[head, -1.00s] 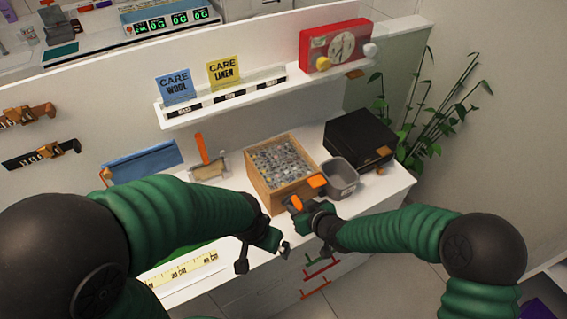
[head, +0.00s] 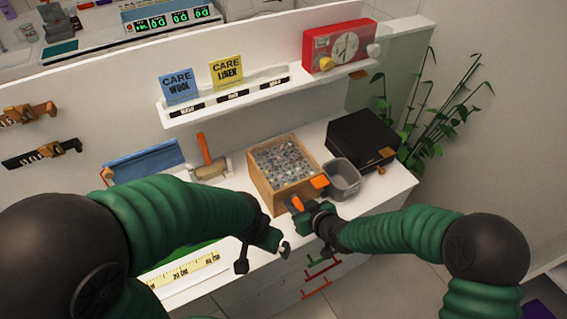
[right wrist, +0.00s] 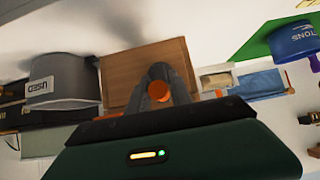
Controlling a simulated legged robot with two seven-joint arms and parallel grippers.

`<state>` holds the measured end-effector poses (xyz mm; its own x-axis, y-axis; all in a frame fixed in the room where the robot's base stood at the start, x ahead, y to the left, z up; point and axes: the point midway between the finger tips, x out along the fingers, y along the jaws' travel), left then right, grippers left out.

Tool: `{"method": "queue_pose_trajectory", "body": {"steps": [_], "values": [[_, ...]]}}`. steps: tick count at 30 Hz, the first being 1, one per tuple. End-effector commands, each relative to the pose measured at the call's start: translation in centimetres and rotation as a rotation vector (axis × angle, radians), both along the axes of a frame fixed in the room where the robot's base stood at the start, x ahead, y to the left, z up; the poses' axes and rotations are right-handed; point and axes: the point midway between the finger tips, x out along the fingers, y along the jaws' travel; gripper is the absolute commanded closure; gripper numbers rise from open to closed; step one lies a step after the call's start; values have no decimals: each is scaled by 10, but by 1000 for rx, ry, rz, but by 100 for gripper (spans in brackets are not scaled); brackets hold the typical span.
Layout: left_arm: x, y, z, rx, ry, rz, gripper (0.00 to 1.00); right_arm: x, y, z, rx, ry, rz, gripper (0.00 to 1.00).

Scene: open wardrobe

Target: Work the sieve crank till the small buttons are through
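The sieve is a wooden box (head: 266,189) filled with small grey buttons (head: 281,158), standing on the white counter. Its orange crank parts show at the front right corner, with an orange handle (head: 297,203) beside my right gripper (head: 303,208). In the right wrist view my fingers (right wrist: 158,78) close around an orange knob (right wrist: 158,92) in front of the wooden box wall (right wrist: 125,75). My left gripper (head: 263,258) is open and empty in front of the counter, left of the right gripper. What lies beneath the buttons is hidden.
A grey bin (head: 343,178), labelled USED in the wrist view, stands right of the sieve, with a black box (head: 362,137) behind. A brush (head: 208,165) and blue tray (head: 145,162) lie left. A shelf (head: 225,98) holds care cards and a red timer (head: 338,44).

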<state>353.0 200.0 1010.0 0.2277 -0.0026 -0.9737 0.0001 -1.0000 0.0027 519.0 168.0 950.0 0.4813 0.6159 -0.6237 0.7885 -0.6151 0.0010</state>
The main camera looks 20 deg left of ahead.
Motion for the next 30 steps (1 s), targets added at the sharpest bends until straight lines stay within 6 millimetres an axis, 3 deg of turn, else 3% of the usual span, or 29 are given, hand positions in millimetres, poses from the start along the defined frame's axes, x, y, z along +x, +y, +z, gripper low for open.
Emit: {"method": "queue_pose_trajectory", "body": {"steps": [8,20,27,30], "values": [[0,0,-1,0,0,0,0,-2,1,0,0,0,1,75],[0,0,-7,0,0,0,0,-24,19,0,0,0,1,75],[0,0,-6,0,0,0,0,-3,2,0,1,-1,-6,75],[0,0,-5,0,0,0,0,7,-6,0,0,0,-6,69]]}}
